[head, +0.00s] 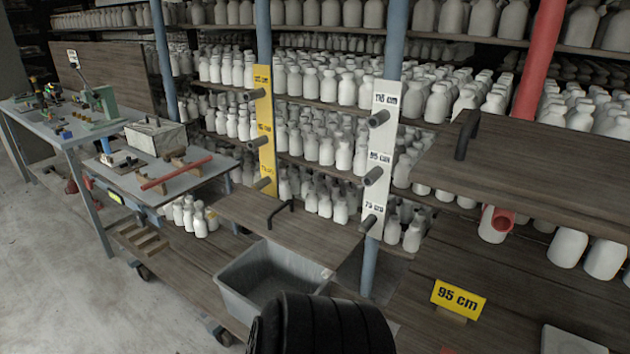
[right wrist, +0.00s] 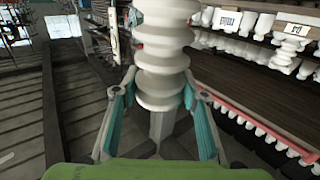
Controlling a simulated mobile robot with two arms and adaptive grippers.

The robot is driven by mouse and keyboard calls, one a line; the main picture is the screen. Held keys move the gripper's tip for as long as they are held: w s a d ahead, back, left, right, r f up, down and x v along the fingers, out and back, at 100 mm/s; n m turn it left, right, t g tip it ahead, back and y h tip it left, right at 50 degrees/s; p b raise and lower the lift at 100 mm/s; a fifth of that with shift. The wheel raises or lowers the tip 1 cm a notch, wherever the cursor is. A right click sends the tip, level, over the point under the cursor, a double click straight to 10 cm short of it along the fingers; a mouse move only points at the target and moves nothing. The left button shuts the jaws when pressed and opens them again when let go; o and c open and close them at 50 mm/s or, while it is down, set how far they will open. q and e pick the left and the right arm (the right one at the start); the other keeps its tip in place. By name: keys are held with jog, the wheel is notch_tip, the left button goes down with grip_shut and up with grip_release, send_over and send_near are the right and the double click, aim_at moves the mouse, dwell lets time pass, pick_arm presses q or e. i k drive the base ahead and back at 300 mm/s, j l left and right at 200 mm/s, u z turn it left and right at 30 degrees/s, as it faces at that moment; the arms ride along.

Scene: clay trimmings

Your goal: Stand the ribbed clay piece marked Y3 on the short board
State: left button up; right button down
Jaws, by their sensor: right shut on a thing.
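A white ribbed clay piece (right wrist: 162,50) stands nearly upright in the right wrist view, its top cut off by the frame. My right gripper (right wrist: 160,90) is shut on it, with a teal-padded finger on each side. No Y3 mark shows on the side facing the camera. In the head view a wooden board with a black handle (head: 290,229) lies low in the middle. A second board with a black handle (head: 560,165) is higher at the right. I cannot tell which is the short board. Neither gripper shows in the head view.
A grey bin (head: 240,298) stands below the middle board. A yellow 95 cm sign (head: 458,298) stands on a wooden surface at the right. A white post (head: 381,150) and a yellow post (head: 263,130) carry pegs. Bottle-filled shelves fill the back. Floor is clear at left.

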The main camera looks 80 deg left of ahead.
aim_at(315, 235)
jog(key=k+u, duration=0.1)
jog(key=u, duration=2.9)
jog(key=i+u, duration=0.1)
jog(key=u, duration=0.4)
jog(key=i+u, duration=0.1)
jog(key=u, duration=0.4)
jog(key=l+u, duration=0.15)
jog(key=u, duration=0.3)
jog(key=i+l, duration=0.8)
jog(key=i, duration=0.15)
jog(key=i+z, duration=0.2)
jog(key=z, duration=1.75)
